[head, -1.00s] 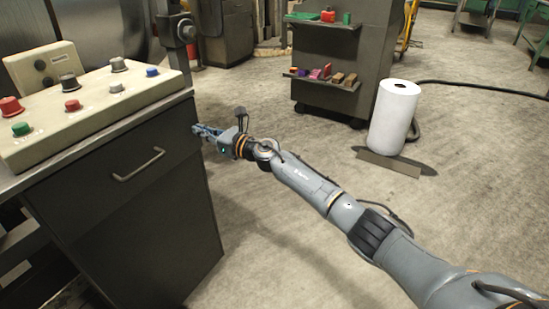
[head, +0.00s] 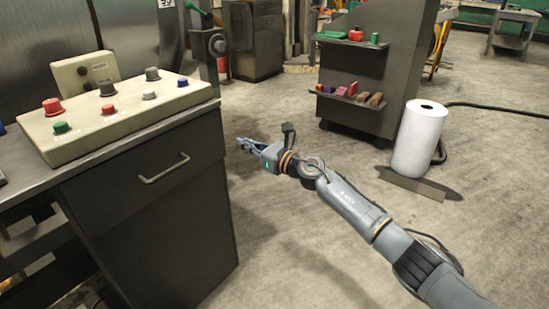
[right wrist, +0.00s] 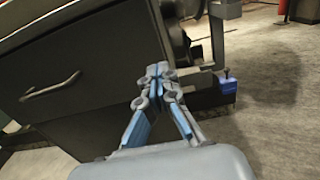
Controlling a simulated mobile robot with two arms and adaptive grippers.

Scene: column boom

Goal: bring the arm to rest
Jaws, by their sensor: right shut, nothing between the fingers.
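My right arm reaches in from the lower right of the head view. Its gripper (head: 246,144) is in the air just right of the dark cabinet (head: 150,225) and is shut and empty. In the right wrist view the closed fingertips (right wrist: 158,72) point toward the cabinet's side, with a dark bracket just beyond them. I cannot tell whether they touch it. My left gripper is not in view.
The cabinet bears a control panel (head: 125,121) with coloured knobs and has a drawer handle (head: 164,168). A white roll (head: 419,138) stands at the right near a hose (head: 495,108). A tool trolley (head: 369,65) stands behind. The floor (head: 300,245) between is clear.

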